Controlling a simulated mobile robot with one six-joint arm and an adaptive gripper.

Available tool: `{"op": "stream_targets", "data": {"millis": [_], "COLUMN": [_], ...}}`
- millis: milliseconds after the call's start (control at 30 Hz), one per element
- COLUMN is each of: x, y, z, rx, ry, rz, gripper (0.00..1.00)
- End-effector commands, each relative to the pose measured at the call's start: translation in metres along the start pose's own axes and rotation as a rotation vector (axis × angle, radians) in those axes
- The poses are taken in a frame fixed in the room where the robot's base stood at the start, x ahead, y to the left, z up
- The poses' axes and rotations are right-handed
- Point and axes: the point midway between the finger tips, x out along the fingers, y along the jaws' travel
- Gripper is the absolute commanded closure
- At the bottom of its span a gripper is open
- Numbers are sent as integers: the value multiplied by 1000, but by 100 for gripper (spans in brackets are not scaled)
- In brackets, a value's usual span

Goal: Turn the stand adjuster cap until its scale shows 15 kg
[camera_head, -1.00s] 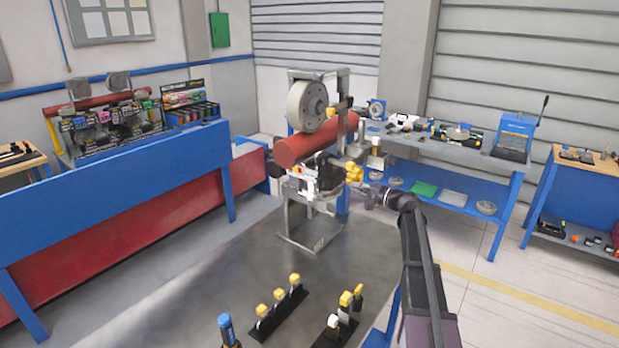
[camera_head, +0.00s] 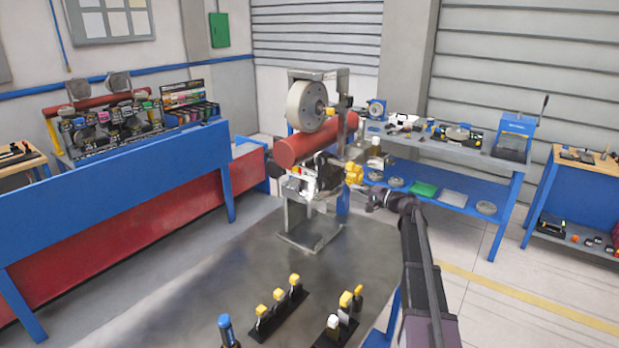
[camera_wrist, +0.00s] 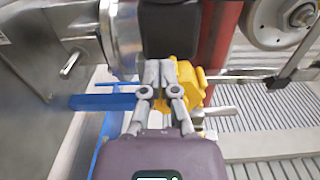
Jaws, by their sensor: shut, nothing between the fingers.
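A yellow lobed part (camera_head: 354,173), which looks like the stand adjuster cap, sits on the right side of the machine stand, below a red roller. In the wrist view the yellow part (camera_wrist: 188,88) is directly beyond my fingertips and partly hidden by them. My gripper (camera_wrist: 160,72) is shut with its fingers together and holds nothing. In the head view my gripper (camera_head: 368,194) is just below and right of the yellow part. I cannot tell whether they touch. No scale marks or kg reading can be made out.
The red roller (camera_head: 308,144) and a grey wheel (camera_head: 307,105) rise above the stand. A blue bar (camera_wrist: 98,102) and a dark block (camera_wrist: 168,28) are close by in the wrist view. A workbench (camera_head: 455,150) with tools stands behind right. Black racks with yellow-topped items are in front.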

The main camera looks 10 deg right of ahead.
Motion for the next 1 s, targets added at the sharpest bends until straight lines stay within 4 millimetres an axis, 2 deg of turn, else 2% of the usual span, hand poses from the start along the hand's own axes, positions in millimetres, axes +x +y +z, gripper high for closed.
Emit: {"op": "stream_targets", "data": {"millis": [600,1000], "x": [-50,-55], "y": [0,0], "z": [1,0], "rx": [0,0], "ry": [0,-1], "rz": [0,0], "gripper": [100,100]}}
